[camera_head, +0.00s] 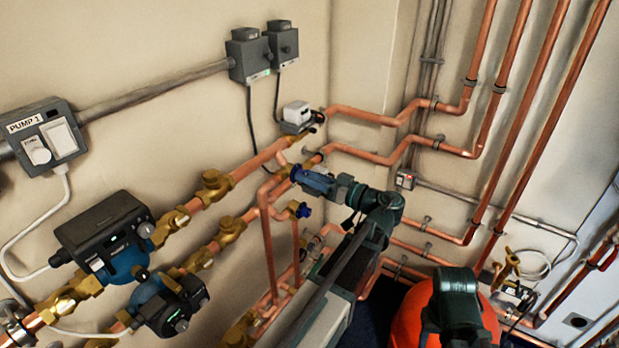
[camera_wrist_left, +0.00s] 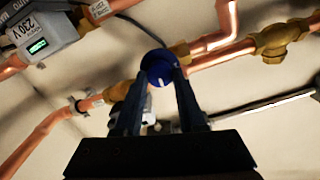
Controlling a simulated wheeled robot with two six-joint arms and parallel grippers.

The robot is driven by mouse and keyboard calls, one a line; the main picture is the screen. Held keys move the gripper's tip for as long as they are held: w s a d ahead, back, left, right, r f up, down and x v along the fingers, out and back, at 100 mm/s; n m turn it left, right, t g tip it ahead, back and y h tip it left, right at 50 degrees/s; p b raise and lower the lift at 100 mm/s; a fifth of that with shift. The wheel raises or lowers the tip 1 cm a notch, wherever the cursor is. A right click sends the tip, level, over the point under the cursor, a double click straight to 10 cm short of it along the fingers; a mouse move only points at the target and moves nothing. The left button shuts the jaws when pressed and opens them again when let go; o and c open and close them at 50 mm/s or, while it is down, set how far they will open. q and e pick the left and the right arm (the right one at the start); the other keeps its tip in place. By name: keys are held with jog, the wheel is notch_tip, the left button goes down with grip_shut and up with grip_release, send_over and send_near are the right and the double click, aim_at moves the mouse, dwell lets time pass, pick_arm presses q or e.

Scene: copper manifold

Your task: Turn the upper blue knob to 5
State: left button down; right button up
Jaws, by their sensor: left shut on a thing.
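The upper blue knob (camera_wrist_left: 160,66) sits on a brass fitting of a copper pipe in the left wrist view. It is round, with a small white mark on its lower face. My left gripper (camera_wrist_left: 156,78) is shut on the knob, one dark finger on each side. In the head view my left gripper (camera_head: 312,181) reaches the pipe from the right, and its blue fingers hide most of the knob. The number scale cannot be read. A lower blue knob (camera_head: 304,210) stands just below, apart from the gripper. My right gripper is not in view.
A grey-white actuator box (camera_head: 297,113) sits above the gripper; it also shows in the wrist view (camera_wrist_left: 40,38). Copper pipes (camera_head: 268,240) run close below. Two pumps (camera_head: 105,235) stand at left. Bare wall (camera_head: 190,125) lies above the pipes.

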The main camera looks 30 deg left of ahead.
pick_arm(q)
jog(key=m, duration=1.4)
jog(key=shift+w+f+m, duration=0.1)
jog(key=shift+f+m, duration=0.05)
jog(key=shift+m, duration=0.25)
dwell(0.4)
jog(key=c, duration=0.5)
grip_release()
jog(key=s+d, duration=0.1)
jog(key=d, duration=1.3)
jog(key=shift+a, duration=0.1)
